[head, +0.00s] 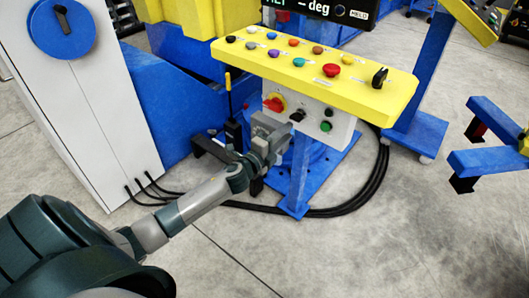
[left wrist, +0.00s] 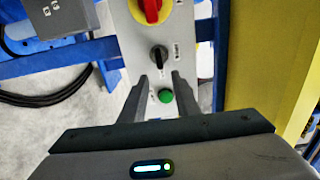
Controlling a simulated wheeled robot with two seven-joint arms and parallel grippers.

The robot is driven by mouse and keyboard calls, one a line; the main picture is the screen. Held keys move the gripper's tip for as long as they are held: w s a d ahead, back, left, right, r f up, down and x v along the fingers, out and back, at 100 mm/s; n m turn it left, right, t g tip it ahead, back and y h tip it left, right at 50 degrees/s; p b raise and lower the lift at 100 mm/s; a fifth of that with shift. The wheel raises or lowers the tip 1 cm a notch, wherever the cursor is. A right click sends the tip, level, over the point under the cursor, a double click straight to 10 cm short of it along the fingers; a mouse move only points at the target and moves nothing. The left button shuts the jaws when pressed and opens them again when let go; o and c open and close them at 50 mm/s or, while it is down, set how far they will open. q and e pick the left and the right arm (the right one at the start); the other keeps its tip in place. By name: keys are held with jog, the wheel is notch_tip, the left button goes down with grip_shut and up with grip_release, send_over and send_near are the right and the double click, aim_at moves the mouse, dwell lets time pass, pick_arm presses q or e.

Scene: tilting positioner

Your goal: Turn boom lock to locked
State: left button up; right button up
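A small black rotary knob (head: 298,116) sits on the white front panel (head: 340,128) below the yellow console. It also shows in the left wrist view (left wrist: 158,55), beside a label too small to read, so I cannot tell if it is the boom lock. My left gripper (head: 285,130) is in front of this panel, its fingers pointing at it. In the left wrist view the two fingers (left wrist: 159,82) are apart with nothing held, and the knob shows just beyond the gap between their tips. My right gripper is out of view.
A red rotary switch on a yellow plate (head: 274,102) is beside the knob; a green button (head: 326,127) is on its other side. The yellow console top (head: 350,88) carries several coloured buttons and a black selector (head: 379,77). Black cables (head: 345,207) lie on the floor.

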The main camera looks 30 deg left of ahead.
pick_arm(q)
jog(key=s, duration=1)
jog(key=shift+s+a+b, duration=0.4)
jog(key=shift+b, duration=0.05)
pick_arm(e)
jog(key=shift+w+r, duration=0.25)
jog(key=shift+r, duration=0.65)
